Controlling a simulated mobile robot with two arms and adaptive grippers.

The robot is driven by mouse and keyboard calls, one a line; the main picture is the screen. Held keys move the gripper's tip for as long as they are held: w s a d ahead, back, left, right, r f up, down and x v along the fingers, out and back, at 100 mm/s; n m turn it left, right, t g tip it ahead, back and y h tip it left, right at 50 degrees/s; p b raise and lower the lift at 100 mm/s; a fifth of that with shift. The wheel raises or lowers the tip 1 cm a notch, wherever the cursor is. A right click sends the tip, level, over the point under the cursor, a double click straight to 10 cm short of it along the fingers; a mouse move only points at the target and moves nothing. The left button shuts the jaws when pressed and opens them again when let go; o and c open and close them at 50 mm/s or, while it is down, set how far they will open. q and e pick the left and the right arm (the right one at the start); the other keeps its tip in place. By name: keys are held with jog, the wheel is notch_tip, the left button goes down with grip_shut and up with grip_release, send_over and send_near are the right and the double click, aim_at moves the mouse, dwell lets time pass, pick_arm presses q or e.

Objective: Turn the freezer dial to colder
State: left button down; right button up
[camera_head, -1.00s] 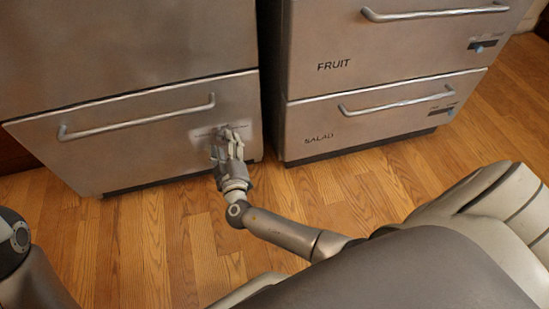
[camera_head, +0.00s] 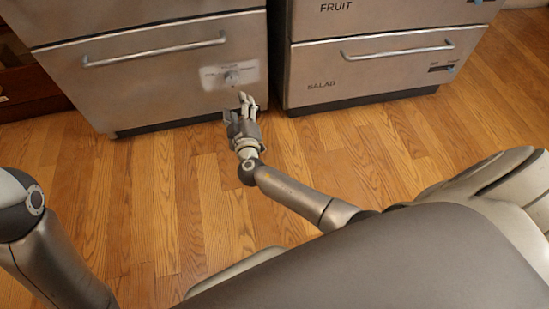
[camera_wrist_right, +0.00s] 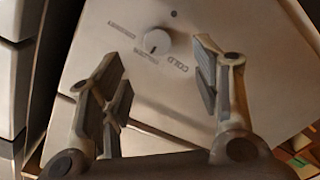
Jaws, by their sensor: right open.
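The freezer dial (camera_head: 231,79) is a small round grey knob on a pale label plate, low on the right of the left-hand drawer front. My left gripper is not in view.
The freezer drawer (camera_head: 160,75) has a long bar handle (camera_head: 155,52). To the right stand a "FRUIT" drawer (camera_head: 400,15) and a "SALAD" drawer (camera_head: 370,70) with a sliding control. A dark gap separates the units. The wooden floor (camera_head: 180,190) in front is clear.

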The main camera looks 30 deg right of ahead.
jog(key=s+f+g+y+p, duration=0.2)
jog(key=s+g+p, duration=0.2)
jog(key=s+p, duration=0.6)
jog(key=s+f+g+y+p, duration=0.1)
jog(key=s+g+p, duration=0.3)
jog(key=s+p, duration=0.6)
jog(key=shift+d+f+g+y+p, duration=0.4)
jog(key=shift+f+p, duration=0.15)
jog(key=shift+p, duration=1.85)
